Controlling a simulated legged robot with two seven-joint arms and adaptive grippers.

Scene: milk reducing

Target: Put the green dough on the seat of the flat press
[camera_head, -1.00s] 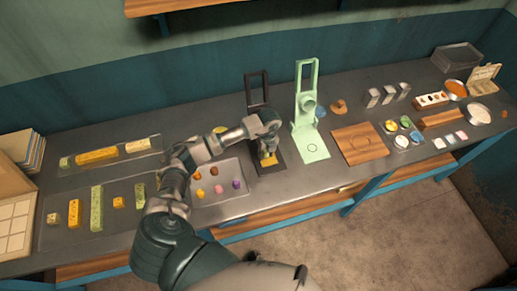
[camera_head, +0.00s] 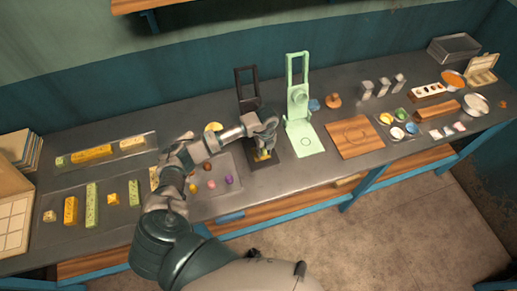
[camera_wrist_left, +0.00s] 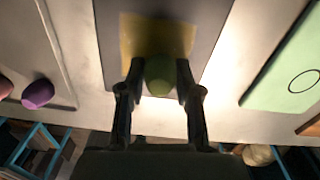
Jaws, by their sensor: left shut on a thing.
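My left gripper (camera_wrist_left: 158,85) is shut on a ball of green dough (camera_wrist_left: 159,76) in the left wrist view. In the head view this gripper (camera_head: 262,152) is over the base of the dark press (camera_head: 247,88), and the dough is mostly hidden by the fingers. A yellow square (camera_wrist_left: 137,38) on the dark base lies beneath and partly behind the dough. I cannot tell whether the dough touches it. A light green press (camera_head: 298,103) stands just to the right, with a circle marked on its flat base. My right gripper is not in view.
A clear tray with several small coloured balls, including a purple one (camera_wrist_left: 38,94), lies left of the dark press. A wooden board (camera_head: 355,137) lies right of the green press. Trays of yellow and green bars (camera_head: 92,205) are at the left. The counter's front edge is close.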

